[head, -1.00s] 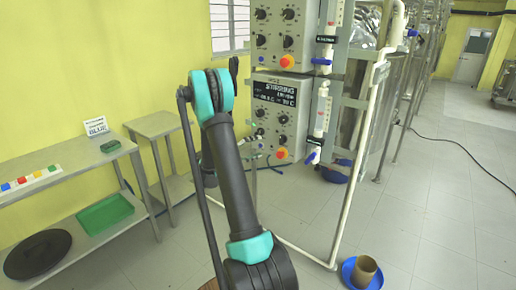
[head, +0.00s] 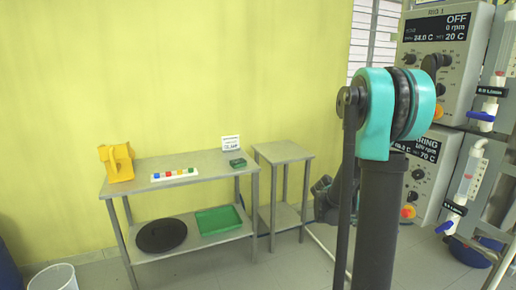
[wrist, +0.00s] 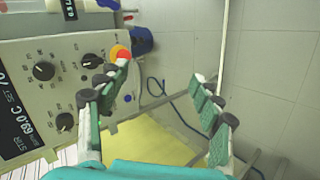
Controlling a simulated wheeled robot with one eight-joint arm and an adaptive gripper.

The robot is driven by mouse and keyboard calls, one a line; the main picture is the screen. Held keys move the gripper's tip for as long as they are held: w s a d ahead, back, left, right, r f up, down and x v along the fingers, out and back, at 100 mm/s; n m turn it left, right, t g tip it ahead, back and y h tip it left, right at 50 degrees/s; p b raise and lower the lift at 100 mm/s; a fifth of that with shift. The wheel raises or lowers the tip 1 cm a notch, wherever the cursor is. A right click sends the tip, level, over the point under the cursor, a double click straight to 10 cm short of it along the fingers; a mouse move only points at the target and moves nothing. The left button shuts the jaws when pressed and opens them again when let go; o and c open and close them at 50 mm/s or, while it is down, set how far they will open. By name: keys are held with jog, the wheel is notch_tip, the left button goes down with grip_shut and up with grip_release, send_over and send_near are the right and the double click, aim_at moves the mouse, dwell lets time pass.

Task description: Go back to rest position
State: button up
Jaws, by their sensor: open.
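My gripper shows in the wrist view (wrist: 165,100) with its two green-padded fingers spread apart and nothing between them. Beside its left finger is the grey control panel (wrist: 50,85) with black knobs and a red-and-yellow button (wrist: 120,53). In the head view my arm stands upright right of centre, its teal elbow in front of the reactor's control boxes (head: 440,45). The gripper's fingers are not clearly visible in the head view; a dark part of my arm shows low beside the lower control box (head: 425,170).
A steel table (head: 205,164) against the yellow wall holds a yellow holder (head: 117,163), a colored-block strip (head: 175,174) and a green box (head: 238,163). A smaller table (head: 283,151) stands beside it. A white bin (head: 53,278) is at lower left. Glass valves and pipes are at right.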

jog(key=s+a+f+t+y, duration=0.1)
jog(key=s+a+f+y, duration=0.2)
jog(key=s+a, duration=0.6)
jog(key=s+a+f+t+y, duration=0.1)
jog(key=s+a+f+y, duration=0.1)
jog(key=s+a+y, duration=0.5)
jog(key=s+a, duration=0.3)
jog(key=a, duration=0.3)
jog(key=shift+f+m, duration=0.3)
jog(key=shift+f, duration=0.1)
jog(key=shift+w, duration=0.1)
jog(key=shift+c, duration=0.5)
